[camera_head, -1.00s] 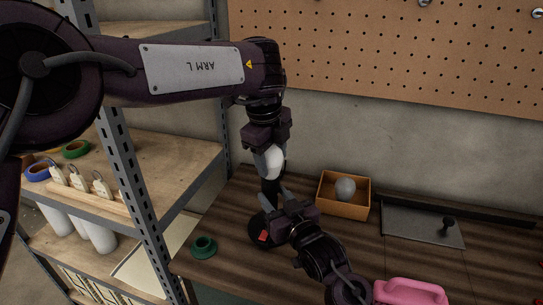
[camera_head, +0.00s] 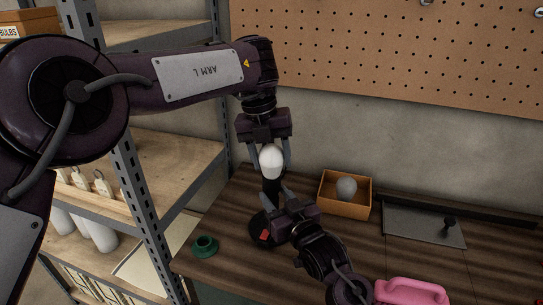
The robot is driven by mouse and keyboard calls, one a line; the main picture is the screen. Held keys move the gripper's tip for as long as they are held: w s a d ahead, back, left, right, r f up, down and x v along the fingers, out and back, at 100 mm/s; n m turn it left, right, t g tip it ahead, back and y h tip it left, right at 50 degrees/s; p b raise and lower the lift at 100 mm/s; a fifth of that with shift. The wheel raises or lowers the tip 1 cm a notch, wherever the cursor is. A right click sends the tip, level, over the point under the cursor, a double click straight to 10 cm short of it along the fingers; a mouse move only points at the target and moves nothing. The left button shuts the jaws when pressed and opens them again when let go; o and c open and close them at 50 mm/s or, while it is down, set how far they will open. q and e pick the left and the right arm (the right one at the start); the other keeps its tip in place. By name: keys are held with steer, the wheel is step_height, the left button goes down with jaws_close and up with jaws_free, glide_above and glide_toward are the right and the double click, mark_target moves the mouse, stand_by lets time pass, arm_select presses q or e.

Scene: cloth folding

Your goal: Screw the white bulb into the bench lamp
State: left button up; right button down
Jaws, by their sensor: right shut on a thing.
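The white bulb (camera_head: 271,162) sits upright at the top of the black bench lamp (camera_head: 261,229), whose round base has a red patch. The thread and socket are too small to judge. My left gripper (camera_head: 271,165) points down over the bulb, with its fingers apart on either side of it. My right gripper (camera_head: 273,204) comes from the lower right and is shut on the lamp's stem, above the base; the exact contact is partly hidden.
An orange box (camera_head: 345,209) holding a grey bulb (camera_head: 346,188) stands right of the lamp. A green ring-shaped object (camera_head: 205,247) is at left, a grey plate (camera_head: 425,225) at right, and a pink object (camera_head: 411,292) in front. Metal shelving (camera_head: 137,190) borders the bench at left.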

arm_select(q)
steer(key=o, duration=0.5)
steer(key=shift+a, duration=0.1)
steer(key=shift+o, duration=0.2)
steer(key=n+t, duration=0.1)
steer(key=n, duration=0.5)
steer(key=shift+d, duration=0.2)
steer(key=n+t, duration=0.1)
steer(key=n, duration=0.4)
steer(key=shift+d+y, duration=0.15)
steer(key=shift+y, duration=0.25)
step_height(320, 180, up, 12)
steer(key=s+a, duration=0.1)
steer(key=shift+s+a, duration=0.25)
steer(key=shift+s, duration=0.1)
steer(key=shift+f, duration=0.1)
arm_select(e)
steer(key=c, duration=0.7)
jaws_free()
steer(key=shift+c, duration=0.2)
